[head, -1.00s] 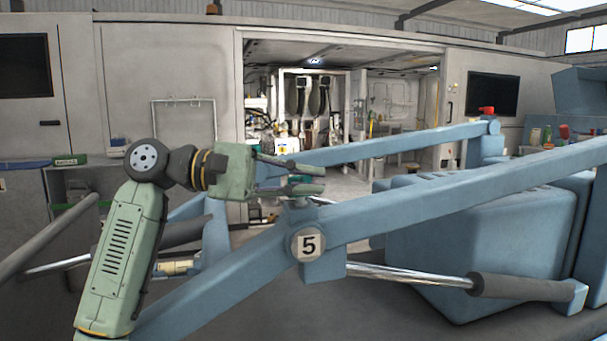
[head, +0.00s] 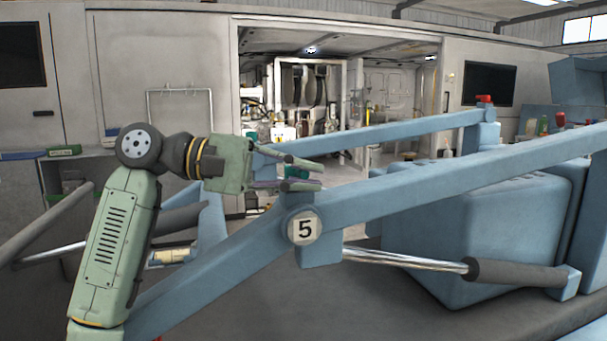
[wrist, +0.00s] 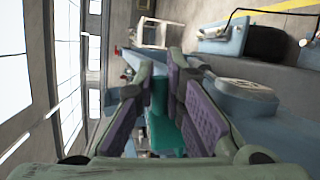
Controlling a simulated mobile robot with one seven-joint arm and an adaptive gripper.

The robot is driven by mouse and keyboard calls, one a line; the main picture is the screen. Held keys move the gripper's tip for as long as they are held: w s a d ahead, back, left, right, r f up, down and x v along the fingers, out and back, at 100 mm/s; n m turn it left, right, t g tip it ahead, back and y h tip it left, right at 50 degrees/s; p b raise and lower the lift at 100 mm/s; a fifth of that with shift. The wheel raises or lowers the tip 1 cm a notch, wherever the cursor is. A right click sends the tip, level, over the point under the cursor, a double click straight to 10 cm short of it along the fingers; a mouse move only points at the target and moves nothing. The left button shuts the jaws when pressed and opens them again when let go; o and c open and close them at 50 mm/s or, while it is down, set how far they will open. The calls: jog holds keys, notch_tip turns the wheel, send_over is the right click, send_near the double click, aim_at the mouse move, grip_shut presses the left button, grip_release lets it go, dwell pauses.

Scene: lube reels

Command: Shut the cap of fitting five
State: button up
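The round plate marked 5 (head: 305,229) is on the side of a blue beam joint, at the middle of the head view. My gripper (head: 318,176) is just above that joint, pointing right, with its two fingers apart one above the other. The fitting under the fingers is mostly hidden by them in the head view. In the wrist view my gripper (wrist: 150,90) has purple pads with a gap between. A teal piece (wrist: 160,125) shows in this gap, likely the cap of fitting five. I cannot tell whether the pads touch it.
The blue beam (head: 430,185) runs right from the joint, and a second beam (head: 400,135) lies behind. A chrome rod (head: 410,260) and large blue box (head: 480,220) are below. A red-topped fitting (head: 485,99) stands on the far beam's end. Open air lies above my gripper.

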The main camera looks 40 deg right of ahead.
jog(key=o, duration=0.5)
jog(key=shift+c, duration=0.2)
